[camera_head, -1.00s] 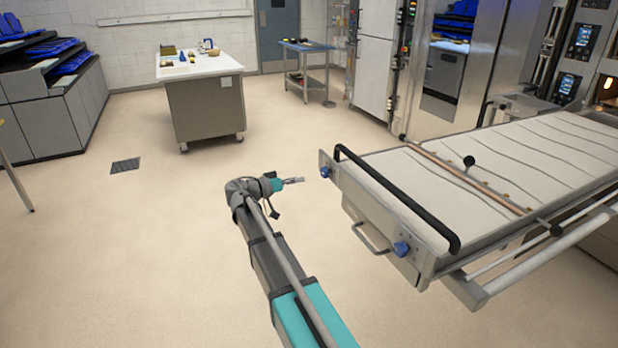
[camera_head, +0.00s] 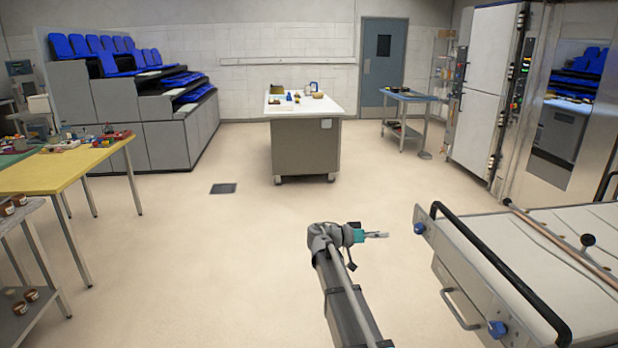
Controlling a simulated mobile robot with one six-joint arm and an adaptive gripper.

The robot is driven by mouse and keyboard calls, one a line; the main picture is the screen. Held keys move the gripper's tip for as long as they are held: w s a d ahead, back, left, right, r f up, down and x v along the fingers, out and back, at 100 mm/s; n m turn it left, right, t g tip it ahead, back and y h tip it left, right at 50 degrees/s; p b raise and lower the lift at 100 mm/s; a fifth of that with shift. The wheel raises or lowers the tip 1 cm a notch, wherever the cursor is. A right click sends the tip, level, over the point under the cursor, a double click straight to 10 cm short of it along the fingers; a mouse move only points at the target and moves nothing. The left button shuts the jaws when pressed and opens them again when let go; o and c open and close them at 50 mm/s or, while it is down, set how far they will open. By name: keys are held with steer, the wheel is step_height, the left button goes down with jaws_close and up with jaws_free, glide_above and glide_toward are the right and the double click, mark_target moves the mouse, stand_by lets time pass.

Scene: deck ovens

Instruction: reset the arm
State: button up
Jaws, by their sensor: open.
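My arm reaches up from the bottom of the head view, right of centre. My gripper (camera_head: 376,235) is at its end, pointing right over the open floor. It is small in the picture, and nothing shows between its fingers. It is just left of the near corner of the oven loader (camera_head: 470,262), apart from it in the picture. The loader has a pale belt top, a black bar handle and blue knobs.
A white-topped work table (camera_head: 305,140) stands ahead, with a blue-topped trolley (camera_head: 408,120) farther right. A yellow table (camera_head: 65,170) and a metal shelf (camera_head: 30,235) are at the left. The middle floor is clear.

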steer(key=s+f+n+y+p, duration=0.45)
steer(key=s+f+y, duration=0.35)
steer(key=s, duration=0.4)
steer(key=s+a+f+n+y+p, duration=0.2)
steer(key=s+a+f+n+y, duration=0.1)
steer(key=s+a+n+y, duration=0.4)
steer(key=shift+s+a+g+y, duration=0.3)
steer(key=shift+s+a+y, duration=1)
steer(key=shift+s+a, duration=1.3)
steer(key=shift+s+d, duration=0.35)
steer(key=shift+d, duration=0.05)
